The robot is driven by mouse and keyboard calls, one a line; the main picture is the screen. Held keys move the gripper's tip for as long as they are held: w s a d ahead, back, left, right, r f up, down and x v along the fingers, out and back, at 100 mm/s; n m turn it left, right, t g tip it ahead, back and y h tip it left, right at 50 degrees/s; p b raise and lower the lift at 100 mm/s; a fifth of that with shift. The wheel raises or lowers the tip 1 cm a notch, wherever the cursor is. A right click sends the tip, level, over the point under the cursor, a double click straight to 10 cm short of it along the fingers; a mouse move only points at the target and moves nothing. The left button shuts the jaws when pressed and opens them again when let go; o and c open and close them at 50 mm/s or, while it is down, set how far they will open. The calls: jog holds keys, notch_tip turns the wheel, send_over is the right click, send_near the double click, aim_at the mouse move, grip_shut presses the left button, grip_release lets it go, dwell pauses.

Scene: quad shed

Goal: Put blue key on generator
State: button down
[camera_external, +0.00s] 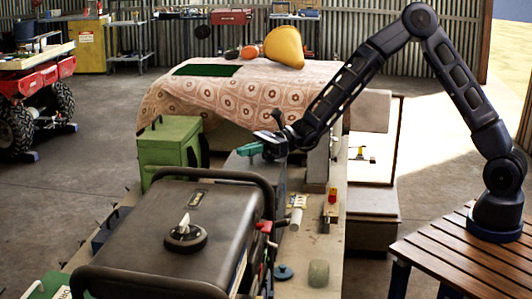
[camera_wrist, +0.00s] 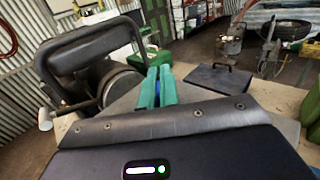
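The generator (camera_external: 150,235) is a large dark box with a black tubular frame and a round cap with a white tip on top, in the front of the external view. Its black frame shows at the left of the wrist view (camera_wrist: 95,50). My gripper (camera_external: 250,149) has teal fingers and is beyond the generator's far end, above a grey box. In the wrist view my gripper (camera_wrist: 156,75) is nearly closed, with a thin strip of blue between its fingers, which looks like the blue key (camera_wrist: 157,93). The key's shape is mostly hidden, and it does not show in the external view.
A green box (camera_external: 172,150) stands left of my gripper. Small tools and a white cylinder (camera_external: 296,218) lie on the bench (camera_external: 325,255) right of the generator. A patterned cloth (camera_external: 240,95) with a yellow bag-like object (camera_external: 284,46) on it is behind.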

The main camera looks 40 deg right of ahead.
jog(key=shift+f, duration=0.15)
jog(key=c, duration=1.6)
grip_release()
jog(key=shift+c, duration=0.2)
jog(key=shift+r, duration=0.25)
jog(key=d, duration=1.2)
jog(key=shift+f, duration=0.1)
